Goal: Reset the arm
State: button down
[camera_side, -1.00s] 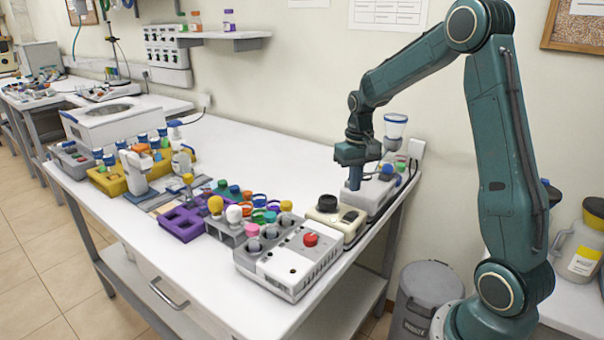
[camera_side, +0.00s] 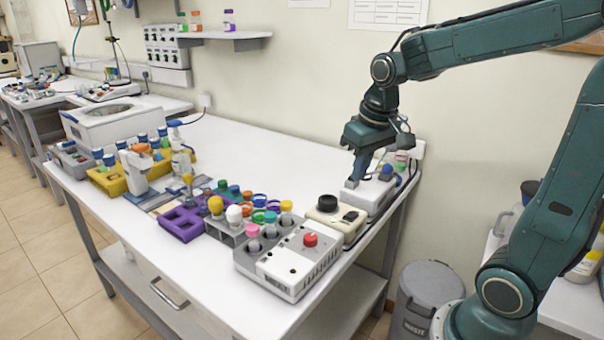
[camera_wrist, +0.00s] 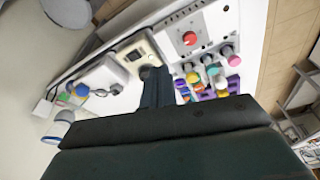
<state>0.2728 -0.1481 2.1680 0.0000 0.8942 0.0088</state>
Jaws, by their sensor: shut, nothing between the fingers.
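My gripper (camera_side: 352,184) points down at the right end of the white bench, with its fingers shut and nothing between them. Its fingertips are in front of the white device (camera_side: 377,196) with the blue knob, close to it in the picture; I cannot tell whether they touch. In the wrist view the dark shut fingers (camera_wrist: 154,84) reach toward the cream device (camera_wrist: 137,56) with the black knob. The white device with the blue knob (camera_wrist: 100,86) lies to their left.
A white box with a red button (camera_side: 296,262) stands at the bench's front. Colourful capped tubes and a purple rack (camera_side: 180,226) are left of it. The middle back of the bench (camera_side: 250,140) is clear. A grey waste bin (camera_side: 424,300) stands on the floor.

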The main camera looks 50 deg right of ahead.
jog(key=s+a+r+n+t, duration=0.2)
jog(key=s+a, duration=0.6)
jog(key=s, duration=0.4)
jog(key=shift+s+a+n+t+y, duration=0.25)
jog(key=shift+n+t+y, duration=0.15)
jog(key=shift+n+t, duration=0.2)
